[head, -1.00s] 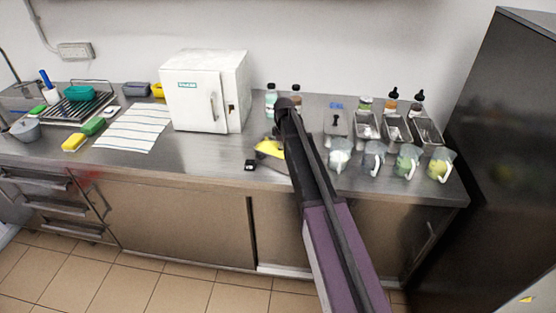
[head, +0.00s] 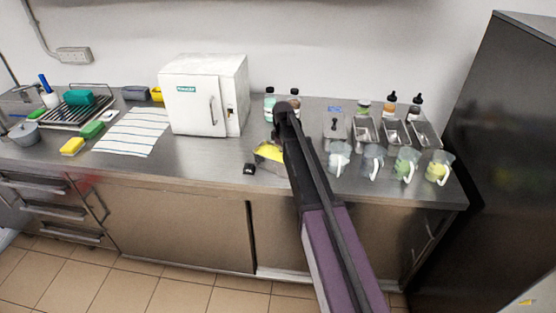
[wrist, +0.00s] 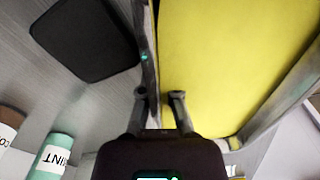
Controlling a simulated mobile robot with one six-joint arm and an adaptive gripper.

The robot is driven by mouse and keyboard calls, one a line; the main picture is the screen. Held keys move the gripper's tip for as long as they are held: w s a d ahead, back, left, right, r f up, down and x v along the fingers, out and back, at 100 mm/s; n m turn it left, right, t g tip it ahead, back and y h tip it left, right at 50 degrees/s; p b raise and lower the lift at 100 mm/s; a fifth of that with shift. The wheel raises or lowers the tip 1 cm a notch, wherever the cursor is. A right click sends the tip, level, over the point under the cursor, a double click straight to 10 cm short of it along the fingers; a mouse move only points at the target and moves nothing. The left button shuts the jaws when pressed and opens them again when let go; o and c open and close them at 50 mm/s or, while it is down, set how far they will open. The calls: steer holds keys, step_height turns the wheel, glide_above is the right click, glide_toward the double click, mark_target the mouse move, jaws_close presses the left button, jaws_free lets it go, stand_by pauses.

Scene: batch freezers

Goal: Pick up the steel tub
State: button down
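The steel tub (head: 262,160) stands on the counter just left of my arm's end, with yellow contents showing; my arm hides part of it in the head view. In the wrist view the yellow inside (wrist: 225,60) fills the right half, and the tub's grey wall (wrist: 152,45) runs down the middle. My gripper (wrist: 159,94) points at this wall, its fingertips a short way apart. The left fingertip is outside the wall and the right one is over the yellow side. A gap shows between the right fingertip and the wall. In the head view my gripper is hidden.
Bottles (head: 269,105) stand behind. Steel pans (head: 363,130) and jugs (head: 373,163) stand to the right. A white freezer (head: 200,95) and striped cloth (head: 134,131) are left. Bare counter lies front left.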

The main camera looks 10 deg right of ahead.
steer(key=shift+r, duration=0.1)
step_height(320, 180, up, 4)
steer(key=p, duration=0.4)
steer(key=s+a+p, duration=0.1)
steer(key=s, duration=1.5)
steer(key=shift+a+r, duration=0.3)
steer(key=shift+r, duration=0.05)
stand_by(0.7)
